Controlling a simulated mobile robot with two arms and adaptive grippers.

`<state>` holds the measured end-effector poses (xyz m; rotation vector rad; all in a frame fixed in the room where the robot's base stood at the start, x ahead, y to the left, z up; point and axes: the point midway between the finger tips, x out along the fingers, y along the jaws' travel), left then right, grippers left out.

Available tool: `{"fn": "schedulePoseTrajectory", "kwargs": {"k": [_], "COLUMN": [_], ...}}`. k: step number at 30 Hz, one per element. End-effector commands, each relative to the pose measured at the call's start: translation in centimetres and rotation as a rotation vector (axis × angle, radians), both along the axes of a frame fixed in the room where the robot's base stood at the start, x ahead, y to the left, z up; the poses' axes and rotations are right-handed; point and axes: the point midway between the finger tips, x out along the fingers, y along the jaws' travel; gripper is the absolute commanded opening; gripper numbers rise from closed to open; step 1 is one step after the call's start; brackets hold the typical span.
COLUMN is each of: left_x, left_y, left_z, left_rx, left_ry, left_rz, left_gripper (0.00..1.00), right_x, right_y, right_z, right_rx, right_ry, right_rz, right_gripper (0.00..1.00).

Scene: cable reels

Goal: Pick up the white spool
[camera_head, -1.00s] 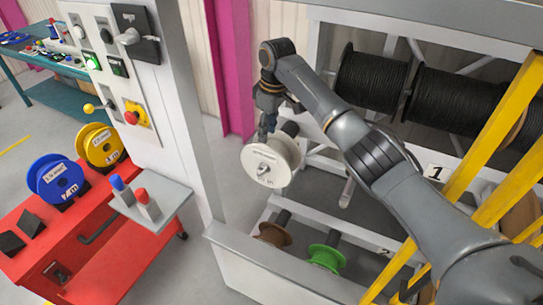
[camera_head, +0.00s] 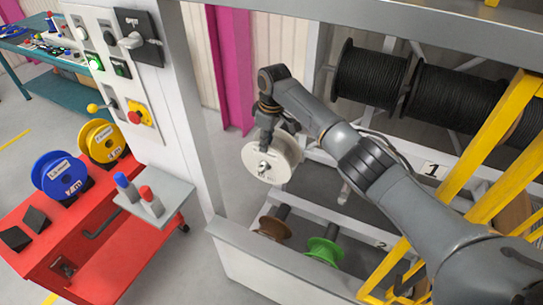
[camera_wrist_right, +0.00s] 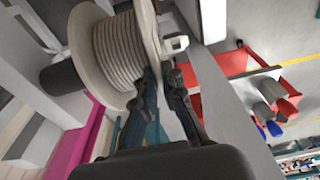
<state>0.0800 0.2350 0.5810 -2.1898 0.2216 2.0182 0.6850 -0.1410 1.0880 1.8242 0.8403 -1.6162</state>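The white spool (camera_head: 272,160) sits on a rod of the rack, its flange facing the front left, with a pale hub end in the middle. In the right wrist view the white spool (camera_wrist_right: 122,48) fills the upper left, with pale cable wound between its flanges. My right gripper (camera_head: 268,135) is at the top of the spool, pointing down. In the wrist view the right gripper (camera_wrist_right: 157,90) has its fingers apart, at the rim of the flange nearer the hub end. Whether they touch it is unclear. My left gripper is out of view.
Brown (camera_head: 273,228) and green (camera_head: 323,250) spools sit on a lower level. Large black cable reels (camera_head: 370,75) fill the upper rack. A control panel post (camera_head: 185,110) stands left. A red cart (camera_head: 105,255) holds blue and yellow spools. Yellow bars (camera_head: 490,150) stand at right.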

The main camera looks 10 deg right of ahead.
Motion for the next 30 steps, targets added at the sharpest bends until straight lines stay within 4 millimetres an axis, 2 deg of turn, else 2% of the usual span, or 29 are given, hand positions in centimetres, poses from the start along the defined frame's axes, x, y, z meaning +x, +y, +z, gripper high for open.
{"fn": "schedulePoseTrajectory", "kwargs": {"k": [6, 14, 21, 30], "left_x": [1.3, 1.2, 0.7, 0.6], "left_y": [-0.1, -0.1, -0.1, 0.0], "left_z": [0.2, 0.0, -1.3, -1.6], "left_rx": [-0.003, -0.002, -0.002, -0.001], "left_ry": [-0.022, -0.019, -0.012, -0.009], "left_rz": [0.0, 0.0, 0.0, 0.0], "left_gripper": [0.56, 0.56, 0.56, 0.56], "right_x": [0.1, 0.1, 0.2, -1.6], "right_y": [0.1, 0.1, 0.1, 1.6], "right_z": [0.3, 0.3, 1.5, 1.6], "right_rx": [0.002, 0.002, 0.002, 0.003], "right_ry": [-0.004, -0.004, -0.007, -0.004], "right_rz": [0.002, 0.002, 0.001, 0.003], "right_gripper": [0.0, 0.0, 0.0, 0.0]}}
